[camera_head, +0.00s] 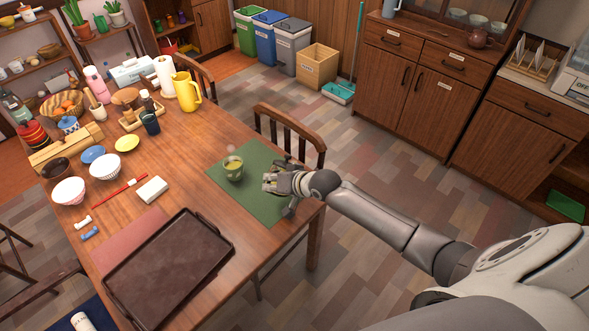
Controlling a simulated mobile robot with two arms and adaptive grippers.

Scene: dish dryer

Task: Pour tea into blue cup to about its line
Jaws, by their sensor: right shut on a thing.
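My right gripper (270,182) is over the green mat (254,204) at the table's right end. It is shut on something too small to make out. A dark blue cup (151,124) stands farther back on the table. A yellow pitcher (187,93) stands near the back edge. No line can be made out on either cup. My left gripper is not in view.
A dark tray (168,268) lies at the front of the table. White bowls (104,165), a red-handled utensil (120,191) and a white block (152,189) lie at the left. A chair (290,130) stands behind the mat.

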